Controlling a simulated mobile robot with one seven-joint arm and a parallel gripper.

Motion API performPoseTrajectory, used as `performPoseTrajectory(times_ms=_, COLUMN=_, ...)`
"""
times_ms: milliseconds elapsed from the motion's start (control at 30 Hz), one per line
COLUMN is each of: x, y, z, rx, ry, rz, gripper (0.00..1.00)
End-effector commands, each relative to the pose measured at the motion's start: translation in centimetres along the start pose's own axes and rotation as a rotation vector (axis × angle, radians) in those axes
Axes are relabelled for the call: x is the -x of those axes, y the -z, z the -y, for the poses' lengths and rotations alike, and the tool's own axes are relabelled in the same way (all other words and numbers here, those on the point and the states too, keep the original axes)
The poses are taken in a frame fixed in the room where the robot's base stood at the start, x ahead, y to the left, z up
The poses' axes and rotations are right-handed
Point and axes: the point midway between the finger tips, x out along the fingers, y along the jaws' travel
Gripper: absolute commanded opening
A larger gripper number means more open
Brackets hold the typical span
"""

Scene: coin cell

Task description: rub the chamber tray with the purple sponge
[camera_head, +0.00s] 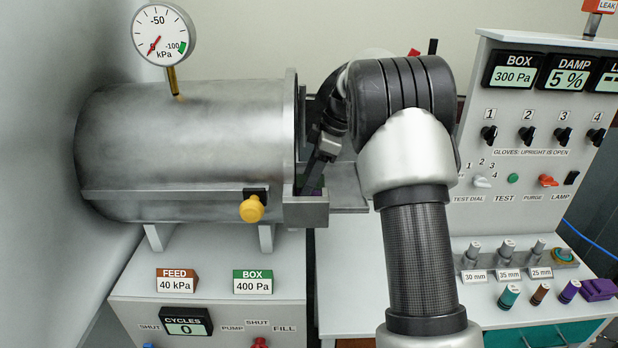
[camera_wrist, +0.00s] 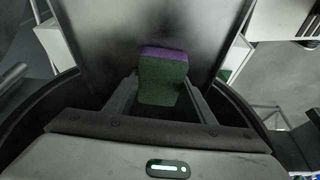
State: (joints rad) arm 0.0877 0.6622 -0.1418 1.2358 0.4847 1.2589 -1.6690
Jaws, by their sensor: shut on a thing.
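In the wrist view, my gripper (camera_wrist: 162,92) is shut on the purple sponge (camera_wrist: 163,54), which has a purple face and a dark green side. A flat grey plate, which looks like the chamber tray (camera_wrist: 112,30), spreads beneath and beyond the sponge. In the head view, my gripper (camera_head: 316,172) points down at the open right end of the metal chamber (camera_head: 190,145). A sliver of purple shows near its tips. The tray (camera_head: 347,186) juts out to the right of the chamber mouth, partly hidden by my arm. I cannot tell whether the sponge touches the tray.
A gauge (camera_head: 164,36) stands on the chamber and a yellow knob (camera_head: 252,208) is at its front. A control panel (camera_head: 535,130) rises at the right. Below it are several small cylinders (camera_head: 508,295) and a purple block (camera_head: 599,289). The chamber rim lies close to my gripper.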

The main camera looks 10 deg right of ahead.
Motion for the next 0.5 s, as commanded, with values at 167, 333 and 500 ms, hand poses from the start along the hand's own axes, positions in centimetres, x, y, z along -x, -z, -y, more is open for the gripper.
performPoseTrajectory(times_ms=167, x=0.0, y=0.0, z=-0.7, rx=-0.001, ry=0.001, rz=0.0, gripper=0.21)
performPoseTrajectory(times_ms=333, x=0.2, y=0.1, z=-1.6, rx=-0.001, ry=0.001, rz=0.001, gripper=0.21)
performPoseTrajectory(times_ms=500, x=0.1, y=0.2, z=-3.1, rx=-0.001, ry=0.001, rz=0.0, gripper=0.21)
